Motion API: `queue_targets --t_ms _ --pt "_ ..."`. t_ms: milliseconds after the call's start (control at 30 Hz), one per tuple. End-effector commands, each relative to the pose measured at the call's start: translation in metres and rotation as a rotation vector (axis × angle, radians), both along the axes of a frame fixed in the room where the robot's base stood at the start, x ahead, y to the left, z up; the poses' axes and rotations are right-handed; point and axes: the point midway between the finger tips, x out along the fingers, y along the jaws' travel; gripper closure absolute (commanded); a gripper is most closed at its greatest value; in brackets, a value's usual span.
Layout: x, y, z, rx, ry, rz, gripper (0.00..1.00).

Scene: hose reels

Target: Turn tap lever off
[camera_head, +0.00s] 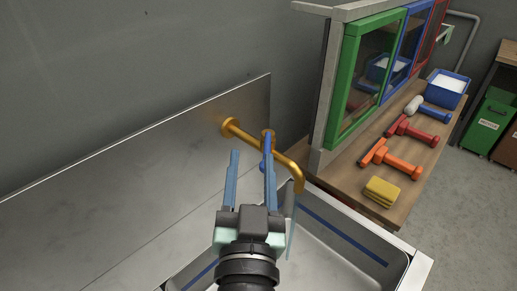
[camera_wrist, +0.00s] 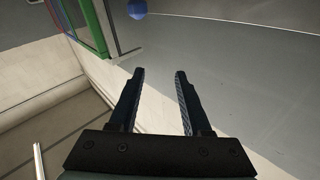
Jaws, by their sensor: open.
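The brass tap (camera_head: 285,163) comes out of the metal backsplash, and its spout bends down over the sink at the right. A blue part at the tap's valve, seemingly the lever (camera_head: 267,144), shows right by my right fingertip and is partly hidden by that finger. A thin pale strip, seemingly water (camera_head: 291,235), hangs below the spout. My gripper (camera_head: 251,147) is open and empty in front of the tap; I cannot tell whether it touches the lever. In the wrist view my gripper (camera_wrist: 159,72) has nothing between its fingers, and a blue round knob (camera_wrist: 137,8) lies beyond them.
The metal sink (camera_head: 345,237) lies below and right of my gripper. A wooden bench (camera_head: 405,205) at the right holds orange and red tools, a yellow sponge (camera_head: 381,192) and a blue bin (camera_head: 447,88).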

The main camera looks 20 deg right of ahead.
Motion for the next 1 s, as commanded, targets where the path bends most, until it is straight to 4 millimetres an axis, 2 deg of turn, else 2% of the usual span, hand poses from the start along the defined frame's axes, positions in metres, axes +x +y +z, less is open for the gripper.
queue_targets --t_ms 33,100,200,333,467,800,1000 --pt "-0.006 -0.005 -0.029 0.023 0.042 -0.023 0.52" --pt "-0.012 -0.009 -0.050 0.045 0.075 -0.041 0.52" --pt "-0.017 -0.012 -0.066 0.063 0.100 -0.057 0.52" --pt "-0.013 -0.015 -0.070 0.070 0.106 -0.062 0.52" --pt "0.002 -0.021 -0.067 0.067 0.104 -0.060 0.52" --pt "0.060 -0.048 -0.067 0.067 0.105 -0.060 0.52" --pt "0.086 -0.059 -0.068 0.067 0.104 -0.059 0.52"
